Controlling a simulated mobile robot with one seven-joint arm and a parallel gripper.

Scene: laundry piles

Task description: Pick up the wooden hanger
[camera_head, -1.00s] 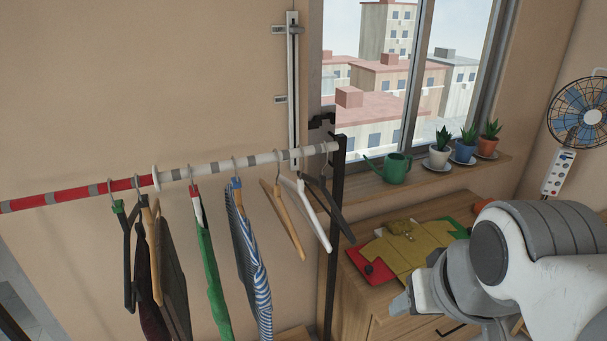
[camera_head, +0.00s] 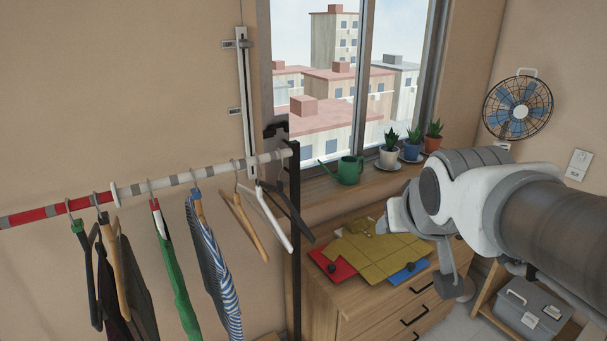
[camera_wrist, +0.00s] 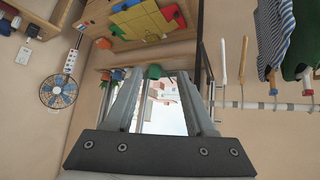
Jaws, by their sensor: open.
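The bare wooden hanger (camera_head: 246,226) hangs by its hook from the clothes rail (camera_head: 180,181), near the rail's right end. A white hanger (camera_head: 272,215) and a dark hanger (camera_head: 293,212) hang just right of it. In the wrist view, which appears upside down, the wooden hanger (camera_wrist: 243,61) is to the right, beside the white hanger (camera_wrist: 223,62). My gripper (camera_wrist: 161,78) is open and empty, its fingers pointing toward the window, with the hanger outside them. In the head view my arm reaches in over the dresser, right of the rail; its fingertips are not clear there.
A striped garment (camera_head: 215,265), a green garment (camera_head: 177,265) and dark clothes hang further left. A black post (camera_head: 295,240) stands at the rail's right end. The dresser (camera_head: 365,305) bears folded cloths (camera_head: 375,252). A watering can (camera_head: 350,170) and potted plants stand on the sill.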

